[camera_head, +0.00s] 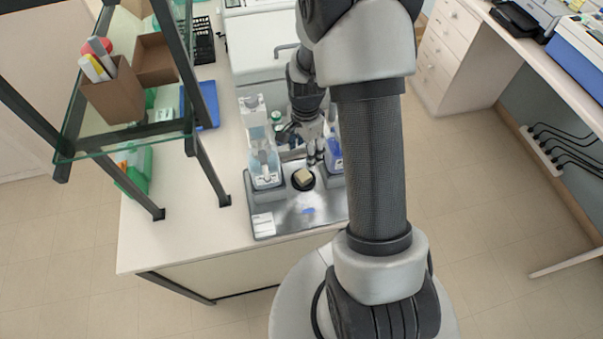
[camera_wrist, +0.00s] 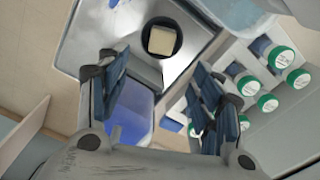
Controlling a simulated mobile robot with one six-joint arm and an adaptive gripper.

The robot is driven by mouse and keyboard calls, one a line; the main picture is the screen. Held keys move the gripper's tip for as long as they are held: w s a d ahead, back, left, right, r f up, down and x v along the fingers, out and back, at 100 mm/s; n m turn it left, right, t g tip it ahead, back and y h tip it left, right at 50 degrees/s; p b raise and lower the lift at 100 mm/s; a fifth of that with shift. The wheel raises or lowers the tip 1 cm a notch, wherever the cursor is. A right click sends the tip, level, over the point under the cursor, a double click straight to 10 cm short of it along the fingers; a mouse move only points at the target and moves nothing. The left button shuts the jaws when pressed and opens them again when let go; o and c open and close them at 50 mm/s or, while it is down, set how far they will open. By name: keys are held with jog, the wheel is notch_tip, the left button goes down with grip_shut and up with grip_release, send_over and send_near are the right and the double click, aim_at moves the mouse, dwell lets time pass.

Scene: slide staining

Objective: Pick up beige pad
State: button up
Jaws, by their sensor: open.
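The beige pad (camera_head: 303,175) is a small square block. It sits on a round black holder (camera_head: 296,184) on the metal tray (camera_head: 286,218). In the wrist view the pad (camera_wrist: 161,39) lies in the dark round holder (camera_wrist: 149,50), beyond my fingertips. My gripper (camera_wrist: 157,72) is open and empty, its dark blue finger pads wide apart, with the pad lying ahead of the gap between them. In the head view my gripper (camera_head: 310,151) is small, just behind the pad, and partly hidden by my arm.
A clear bottle with a blue label (camera_head: 265,165) stands left of the pad, and another blue-labelled container (camera_head: 334,155) stands right of it. Several green-capped bottles (camera_wrist: 246,85) stand in a white rack at right in the wrist view. A glass shelf (camera_head: 130,137) stands at left.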

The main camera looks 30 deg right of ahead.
aim_at(304, 174)
notch_tip(304, 174, down, 12)
jog(key=shift+w+f+b, duration=0.15)
jog(key=shift+b, duration=0.65)
jog(key=shift+c, duration=0.2)
jog(key=c, duration=0.9)
notch_tip(304, 174, up, 20)
jog(key=p, duration=0.3)
